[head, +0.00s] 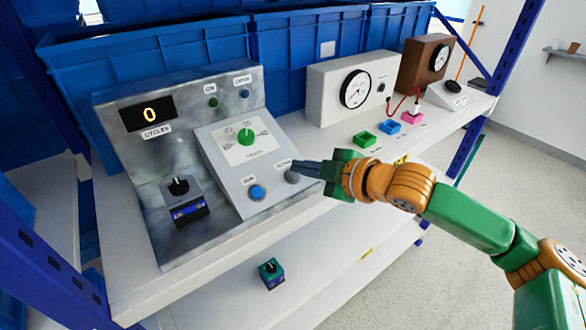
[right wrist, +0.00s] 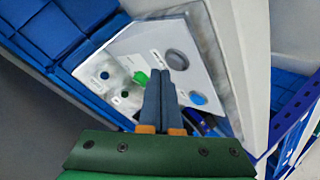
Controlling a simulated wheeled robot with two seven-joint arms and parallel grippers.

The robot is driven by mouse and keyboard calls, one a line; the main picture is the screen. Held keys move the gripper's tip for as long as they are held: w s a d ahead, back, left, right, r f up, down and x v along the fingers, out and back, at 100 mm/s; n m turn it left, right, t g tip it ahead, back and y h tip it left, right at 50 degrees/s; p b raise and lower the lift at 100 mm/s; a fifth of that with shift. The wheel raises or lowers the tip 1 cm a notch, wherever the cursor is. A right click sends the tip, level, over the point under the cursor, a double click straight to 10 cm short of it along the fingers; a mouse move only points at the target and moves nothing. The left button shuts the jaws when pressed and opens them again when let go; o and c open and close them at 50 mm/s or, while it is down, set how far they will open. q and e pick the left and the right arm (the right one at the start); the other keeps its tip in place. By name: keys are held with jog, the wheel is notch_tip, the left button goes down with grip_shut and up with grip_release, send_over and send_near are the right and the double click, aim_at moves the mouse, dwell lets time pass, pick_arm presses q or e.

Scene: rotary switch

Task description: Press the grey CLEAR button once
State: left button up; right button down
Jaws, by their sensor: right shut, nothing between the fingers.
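The grey button (head: 292,177) is at the lower right of the sloping panel on the metal console (head: 225,130), with a small label just above it. It shows as a grey disc (right wrist: 177,60) in the right wrist view. My right gripper (head: 299,168) is shut and empty, with its dark blue fingertips right beside the grey button in the head view. In the right wrist view the fingertips (right wrist: 160,76) lie just below the disc. I cannot tell whether they touch it. My left gripper is not in view.
A blue button (head: 256,192) lies left of the grey one, and a green rotary knob (head: 245,137) sits above. The display (head: 149,113) reads 0. A switch box (head: 182,200) is on the console's left. A gauge box (head: 350,88) and blue bins (head: 180,55) stand behind.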

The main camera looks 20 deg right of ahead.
jog(key=shift+s+r, duration=0.1)
jog(key=shift+r, duration=0.05)
jog(key=r+p, duration=0.1)
jog(key=s+r+p, duration=0.1)
jog(key=r+p, duration=0.2)
jog(key=shift+s+d+r, duration=0.3)
jog(key=shift+s, duration=0.05)
dwell(0.4)
dwell(0.4)
